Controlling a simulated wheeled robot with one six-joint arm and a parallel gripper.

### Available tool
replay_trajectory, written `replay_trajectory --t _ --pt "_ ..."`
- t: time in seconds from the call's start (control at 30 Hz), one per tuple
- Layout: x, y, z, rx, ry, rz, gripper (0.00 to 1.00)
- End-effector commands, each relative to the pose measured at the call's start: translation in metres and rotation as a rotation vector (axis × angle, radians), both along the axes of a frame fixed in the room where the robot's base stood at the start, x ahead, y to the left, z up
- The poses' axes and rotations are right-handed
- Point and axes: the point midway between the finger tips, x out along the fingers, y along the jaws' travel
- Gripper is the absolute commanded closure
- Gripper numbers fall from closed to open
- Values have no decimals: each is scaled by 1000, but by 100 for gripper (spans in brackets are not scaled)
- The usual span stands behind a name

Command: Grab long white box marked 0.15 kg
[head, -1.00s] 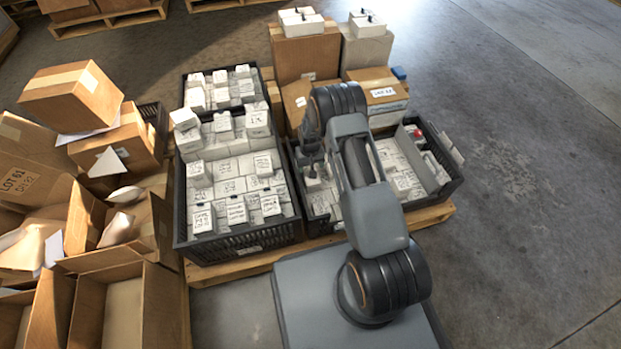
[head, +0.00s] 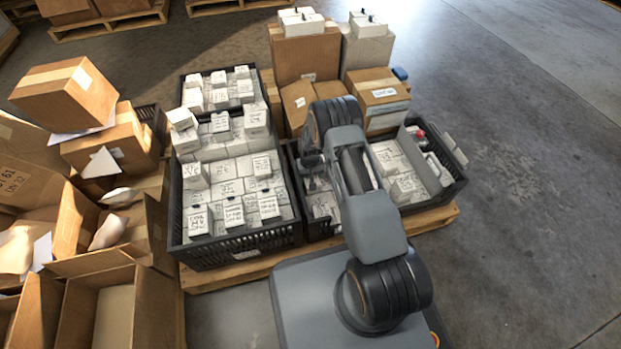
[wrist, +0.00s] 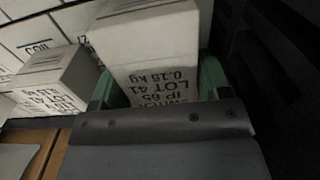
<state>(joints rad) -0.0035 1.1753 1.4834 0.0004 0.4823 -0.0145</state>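A white box (wrist: 150,65) fills the middle of the wrist view. Its black print, upside down there, reads 0.15 kg, LOT 41 and IP 65. My gripper (wrist: 160,90) has green fingers, one on each side of this box, close to its sides. I cannot tell whether they press on it. In the head view my gripper (head: 315,180) is over the left part of the right black crate (head: 435,200), partly hidden by my arm. The marked box cannot be made out there.
A smaller white LOT 41 box (wrist: 52,85) stands just left of my gripper. A left black crate (head: 240,243) holds several white boxes. Cardboard boxes (head: 305,55) stand behind the crates, and open cartons (head: 105,310) lie left. The floor at right is clear.

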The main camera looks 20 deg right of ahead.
Motion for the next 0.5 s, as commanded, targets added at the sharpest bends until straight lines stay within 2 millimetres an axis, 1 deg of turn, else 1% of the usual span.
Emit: replay_trajectory --t 0.03,0.33,0.5 --pt "0 0 0 0 0 0 35" --pt "0 0 0 0 1 0 63" --pt "0 0 0 0 0 0 63"
